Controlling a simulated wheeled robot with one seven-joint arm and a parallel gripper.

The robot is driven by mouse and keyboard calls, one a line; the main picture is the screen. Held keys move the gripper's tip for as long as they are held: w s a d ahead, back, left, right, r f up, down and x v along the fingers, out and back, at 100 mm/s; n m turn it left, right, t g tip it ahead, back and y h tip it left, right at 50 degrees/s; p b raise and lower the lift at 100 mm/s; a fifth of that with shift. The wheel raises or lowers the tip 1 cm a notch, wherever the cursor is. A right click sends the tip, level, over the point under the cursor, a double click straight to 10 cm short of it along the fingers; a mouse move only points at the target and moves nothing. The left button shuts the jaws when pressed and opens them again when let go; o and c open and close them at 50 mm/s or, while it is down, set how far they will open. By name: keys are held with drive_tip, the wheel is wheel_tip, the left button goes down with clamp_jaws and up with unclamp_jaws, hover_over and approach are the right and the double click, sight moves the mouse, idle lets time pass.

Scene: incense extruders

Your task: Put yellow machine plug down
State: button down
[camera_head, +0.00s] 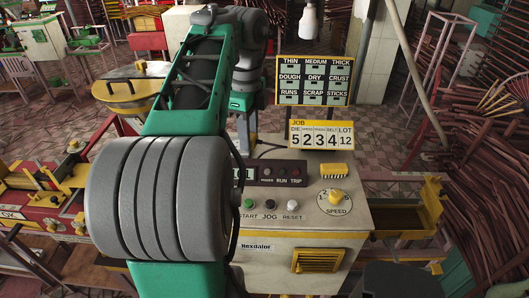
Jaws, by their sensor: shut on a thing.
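My gripper (246,143) points down at the back left of the cream control console (352,228), mostly hidden behind my green and grey arm. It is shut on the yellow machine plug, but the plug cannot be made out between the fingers. I cannot tell whether the plug touches the surface. A dark cable runs from beside the fingers to the right behind the console.
The console carries a yellow ribbed block (334,171), a yellow speed knob (337,196), buttons and a JOB sign (321,135). A lettered rack (314,80) stands behind. A yellow trough (405,219) is at right; a round yellow-rimmed table (126,92) at left.

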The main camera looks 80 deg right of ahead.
drive_tip(key=shift+s+d+f+m+b, duration=0.3)
drive_tip(key=shift+s+d+m, duration=0.2)
drive_tip(key=shift+s+d, duration=0.15)
drive_tip(key=d+f+b, duration=0.1)
drive_tip(key=d+f, duration=0.2)
drive_tip(key=d, duration=0.4)
drive_tip(key=b, duration=0.4)
hover_over(265, 152)
wheel_tip(265, 152, down, 6)
drive_tip(key=shift+s+f, duration=0.15)
drive_tip(key=shift+f, duration=0.05)
wheel_tip(265, 152, down, 3)
drive_tip(key=b, duration=0.2)
drive_tip(key=shift+f+b, duration=0.15)
drive_tip(key=shift+b, duration=0.15)
drive_tip(key=shift+r, duration=0.25)
drive_tip(key=shift+f+b, duration=0.45)
drive_tip(key=shift+f, duration=0.2)
drive_tip(key=c, duration=1)
unclamp_jaws()
